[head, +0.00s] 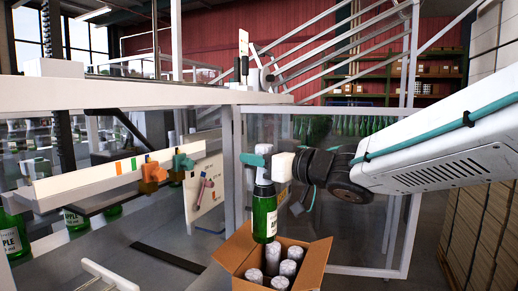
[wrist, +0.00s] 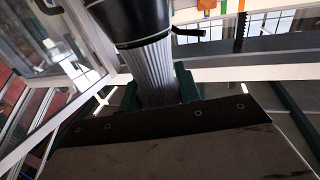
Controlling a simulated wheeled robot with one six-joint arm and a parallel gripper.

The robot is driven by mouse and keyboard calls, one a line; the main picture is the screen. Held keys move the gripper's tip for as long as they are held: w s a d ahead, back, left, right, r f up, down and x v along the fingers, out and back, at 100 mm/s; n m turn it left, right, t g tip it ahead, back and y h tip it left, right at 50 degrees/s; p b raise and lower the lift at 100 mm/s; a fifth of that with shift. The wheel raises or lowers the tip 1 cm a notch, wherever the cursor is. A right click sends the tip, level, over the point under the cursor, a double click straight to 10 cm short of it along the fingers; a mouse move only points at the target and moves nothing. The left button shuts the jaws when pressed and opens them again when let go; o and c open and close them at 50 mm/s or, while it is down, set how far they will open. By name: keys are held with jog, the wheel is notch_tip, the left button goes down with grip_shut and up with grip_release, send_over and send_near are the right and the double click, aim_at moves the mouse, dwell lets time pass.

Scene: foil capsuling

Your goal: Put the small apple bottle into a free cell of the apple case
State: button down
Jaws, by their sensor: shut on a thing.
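A green bottle (head: 264,217) with a pale label and a silver foil neck hangs upright over the back part of the open cardboard case (head: 316,264). My gripper (head: 262,160) is shut on its foil-covered neck. In the wrist view, the green fingers (wrist: 158,92) lie on both sides of the ribbed silver foil (wrist: 153,62), with the dark bottle body (wrist: 125,20) beyond. Several silver-topped bottles (head: 289,268) stand in the case. The held bottle hides part of the case's back, and I cannot tell which cells are empty. The label is too small to read fully.
A rail with orange and teal clamps (head: 152,175) runs at the left, above green bottles labelled APPLE (head: 75,220). A clear-panelled frame (head: 340,195) stands right behind the case. Stacked cartons (head: 468,232) are at the far right.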

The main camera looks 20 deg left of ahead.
aim_at(258, 172)
jog(key=shift+f, duration=6.7)
jog(key=shift+r, duration=0.1)
